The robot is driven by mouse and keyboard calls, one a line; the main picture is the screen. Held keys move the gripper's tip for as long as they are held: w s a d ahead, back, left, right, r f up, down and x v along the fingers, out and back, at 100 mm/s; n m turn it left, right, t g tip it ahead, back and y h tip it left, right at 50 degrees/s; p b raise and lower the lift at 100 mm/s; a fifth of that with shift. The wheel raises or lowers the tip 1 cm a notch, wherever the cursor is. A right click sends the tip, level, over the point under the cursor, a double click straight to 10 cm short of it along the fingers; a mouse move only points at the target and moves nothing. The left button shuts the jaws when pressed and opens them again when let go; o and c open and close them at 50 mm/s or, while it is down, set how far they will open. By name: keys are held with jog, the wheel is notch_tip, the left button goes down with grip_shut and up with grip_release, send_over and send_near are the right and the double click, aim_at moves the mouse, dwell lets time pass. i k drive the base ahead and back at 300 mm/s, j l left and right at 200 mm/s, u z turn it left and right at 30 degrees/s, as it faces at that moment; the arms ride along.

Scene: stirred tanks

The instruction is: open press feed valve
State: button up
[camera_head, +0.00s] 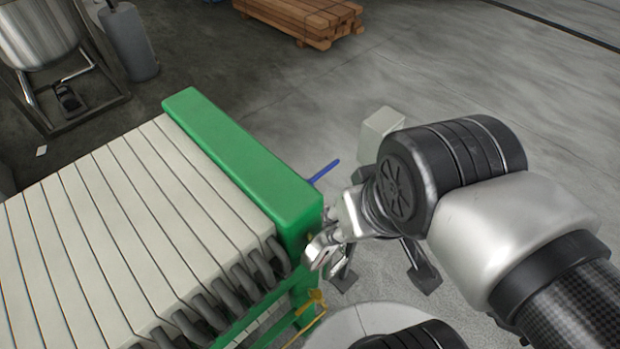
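A filter press with a green end plate (240,160) and a row of pale plates (110,220) fills the left and lower left. A blue lever (325,171) sticks out past the right side of the green end plate; its mount is hidden. A small yellow part (314,300) shows low by the press's front corner. I cannot tell which of these belongs to the press feed valve. My gripper (320,243) is at the right front corner of the end plate, below the blue lever and above the yellow part. Its fingertips overlap the green edge, and their gap is unclear.
A pale box (381,132) stands behind my wrist. A metal tank (40,32) in a dark frame and a grey cylinder (128,42) stand at upper left. Stacked timber (300,18) lies at the top. The grey floor at upper right is clear.

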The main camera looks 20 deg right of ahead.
aim_at(331, 165)
jog(key=i+l+u, duration=0.1)
jog(key=l, duration=0.25)
jog(key=i+l+u, duration=0.1)
jog(key=i+l, duration=0.15)
jog(key=l, duration=0.15)
jog(key=i+l+u, duration=0.1)
jog(key=l, duration=0.3)
jog(key=i+l+u, duration=0.1)
jog(key=l, duration=0.3)
jog(key=i+l, duration=0.2)
jog(key=l, duration=0.2)
jog(key=u, duration=0.05)
